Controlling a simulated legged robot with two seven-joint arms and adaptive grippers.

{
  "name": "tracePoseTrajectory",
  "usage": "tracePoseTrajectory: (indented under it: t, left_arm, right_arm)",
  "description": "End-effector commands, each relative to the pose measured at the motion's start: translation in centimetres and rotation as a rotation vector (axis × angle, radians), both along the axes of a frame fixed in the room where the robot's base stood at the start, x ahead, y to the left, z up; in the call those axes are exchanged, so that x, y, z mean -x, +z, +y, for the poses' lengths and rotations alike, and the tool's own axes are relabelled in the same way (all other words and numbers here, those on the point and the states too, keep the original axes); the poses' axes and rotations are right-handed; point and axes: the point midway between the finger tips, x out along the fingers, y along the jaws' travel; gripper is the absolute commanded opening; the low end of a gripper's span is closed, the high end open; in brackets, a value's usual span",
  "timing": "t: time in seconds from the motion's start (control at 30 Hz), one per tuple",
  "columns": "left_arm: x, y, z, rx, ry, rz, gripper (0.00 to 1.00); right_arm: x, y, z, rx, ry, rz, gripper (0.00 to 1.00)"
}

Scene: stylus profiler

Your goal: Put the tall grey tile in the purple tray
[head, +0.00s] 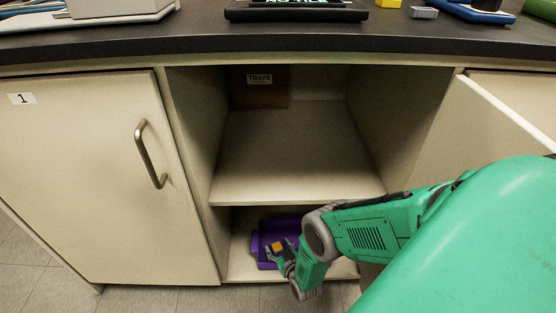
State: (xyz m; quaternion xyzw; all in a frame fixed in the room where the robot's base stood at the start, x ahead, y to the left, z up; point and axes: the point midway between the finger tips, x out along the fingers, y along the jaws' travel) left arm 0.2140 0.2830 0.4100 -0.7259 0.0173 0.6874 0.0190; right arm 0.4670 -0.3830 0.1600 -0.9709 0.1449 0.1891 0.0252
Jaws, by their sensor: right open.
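The purple tray (262,228) lies on the lower shelf of the open cabinet, partly hidden by my right arm. My right gripper (279,247) is open and reaches down over the tray. A small orange block (278,246) shows at its fingertips; I cannot tell whether they touch. A small grey block (424,12) lies on the countertop at the upper right; I cannot tell whether it is the tall grey tile. No other grey tile is clear in view. My left gripper is not in view.
The upper shelf (290,150) is bare except for a brown box (260,87) labelled TRAYS at the back. A closed door (100,180) with a handle is at left; an open door (500,110) is at right. The countertop (180,38) holds several items above.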

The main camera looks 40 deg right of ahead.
Motion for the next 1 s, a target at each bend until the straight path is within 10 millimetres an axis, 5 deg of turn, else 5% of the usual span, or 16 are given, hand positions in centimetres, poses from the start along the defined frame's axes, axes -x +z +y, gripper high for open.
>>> tracePoseTrajectory:
  t: [0.13, 0.3, 0.6, 1.0]
  left_arm:
    - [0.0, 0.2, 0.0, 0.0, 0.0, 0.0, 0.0]
    - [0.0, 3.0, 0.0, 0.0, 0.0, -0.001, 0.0]
    - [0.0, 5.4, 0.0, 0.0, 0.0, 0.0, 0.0]
    - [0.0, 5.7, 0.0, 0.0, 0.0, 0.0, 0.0]
  right_arm:
    - [1.2, 0.4, 0.2, -0.007, -0.002, 0.024, 0.53]
    - [5.0, 2.8, 1.4, -0.003, -0.001, 0.018, 0.53]
    - [9.8, 4.9, 3.0, -0.001, 0.0, 0.011, 0.53]
    - [11.1, 5.3, 3.3, 0.001, -0.001, 0.008, 0.53]
